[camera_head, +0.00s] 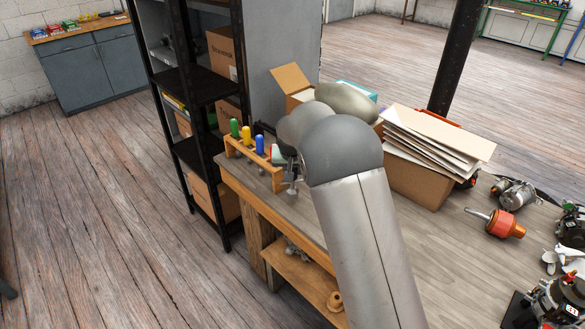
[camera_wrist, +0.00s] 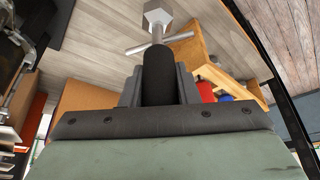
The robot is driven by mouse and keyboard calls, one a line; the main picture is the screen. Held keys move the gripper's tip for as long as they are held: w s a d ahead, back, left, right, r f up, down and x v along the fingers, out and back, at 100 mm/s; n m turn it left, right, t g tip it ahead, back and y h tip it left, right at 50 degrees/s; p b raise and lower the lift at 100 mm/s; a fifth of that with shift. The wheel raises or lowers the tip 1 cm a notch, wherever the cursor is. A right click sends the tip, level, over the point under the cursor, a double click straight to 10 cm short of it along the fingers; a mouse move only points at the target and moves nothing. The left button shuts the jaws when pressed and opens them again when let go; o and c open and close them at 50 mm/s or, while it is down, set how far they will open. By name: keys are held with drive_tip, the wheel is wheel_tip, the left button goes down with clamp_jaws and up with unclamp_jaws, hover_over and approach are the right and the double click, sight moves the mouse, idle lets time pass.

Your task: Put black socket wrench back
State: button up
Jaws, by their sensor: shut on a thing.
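The black socket wrench (camera_wrist: 158,72) has a black handle, a silver crossbar and a hex socket end. My gripper (camera_wrist: 159,90) is shut on its handle in the wrist view, with the socket end pointing away from the gripper. In the head view, its metal end (camera_head: 291,190) shows below my gripper, beside the right end of the wooden tool rack (camera_head: 236,150); my arm hides much of the gripper. The rack stands on the workbench's left edge and holds green, yellow, blue and red-handled tools. It also shows in the wrist view (camera_wrist: 205,58), apart from the wrench.
A black shelf (camera_head: 205,82) with cardboard boxes stands just left of the workbench (camera_head: 440,240). A carton with flat cardboard sheets (camera_head: 425,140) sits behind my arm. An orange-and-silver part (camera_head: 505,225) and alternator parts (camera_head: 560,300) lie at the right.

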idle(0.3)
drive_tip(key=shift+f+b, duration=1.25)
drive_tip(key=shift+f, duration=0.3)
drive_tip(key=o, duration=1)
